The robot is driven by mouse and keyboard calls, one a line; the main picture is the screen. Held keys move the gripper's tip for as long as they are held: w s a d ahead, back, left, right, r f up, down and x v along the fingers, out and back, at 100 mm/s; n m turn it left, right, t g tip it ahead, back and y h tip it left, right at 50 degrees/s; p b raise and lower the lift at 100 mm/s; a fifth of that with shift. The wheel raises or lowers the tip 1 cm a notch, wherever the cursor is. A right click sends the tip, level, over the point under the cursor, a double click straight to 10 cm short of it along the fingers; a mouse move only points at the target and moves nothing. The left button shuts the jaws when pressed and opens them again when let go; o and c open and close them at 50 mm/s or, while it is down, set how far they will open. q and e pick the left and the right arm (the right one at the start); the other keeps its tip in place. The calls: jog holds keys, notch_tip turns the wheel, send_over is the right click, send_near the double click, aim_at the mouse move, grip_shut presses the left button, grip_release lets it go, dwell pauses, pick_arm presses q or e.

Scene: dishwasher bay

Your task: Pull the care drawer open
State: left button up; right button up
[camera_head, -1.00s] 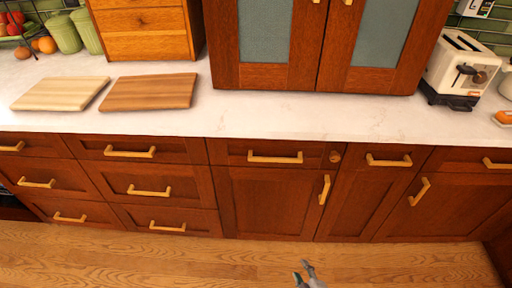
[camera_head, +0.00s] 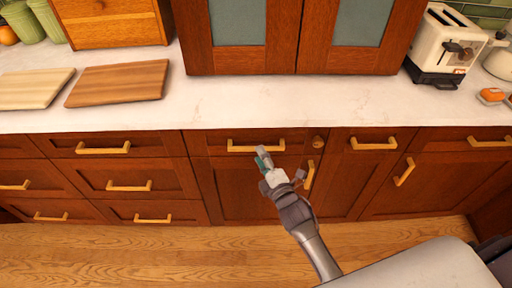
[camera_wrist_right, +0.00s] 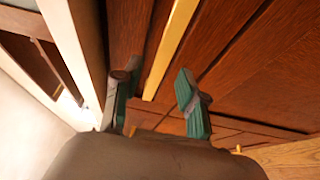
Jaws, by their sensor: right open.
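A wooden drawer front (camera_head: 202,143) with a brass bar handle (camera_head: 242,148) sits just under the counter in the middle of the head view. It looks shut, flush with its neighbours; no label shows which drawer is the care drawer. My right gripper (camera_head: 262,155) is open in front of this drawer, just below the right part of the handle. In the right wrist view a brass bar (camera_wrist_right: 172,45) shows between the two spread teal fingers of the right gripper (camera_wrist_right: 158,68). I cannot tell whether they touch it. My left gripper is not in view.
The counter (camera_head: 240,108) overhangs the drawers and holds cutting boards (camera_head: 118,82) and a toaster (camera_head: 445,45). The floor (camera_head: 130,250) ahead is clear.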

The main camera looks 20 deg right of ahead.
jog(key=shift+w+a, duration=0.15)
jog(key=shift+w, duration=0.85)
jog(key=shift+w+a, duration=0.1)
jog(key=shift+w, duration=0.9)
grip_shut()
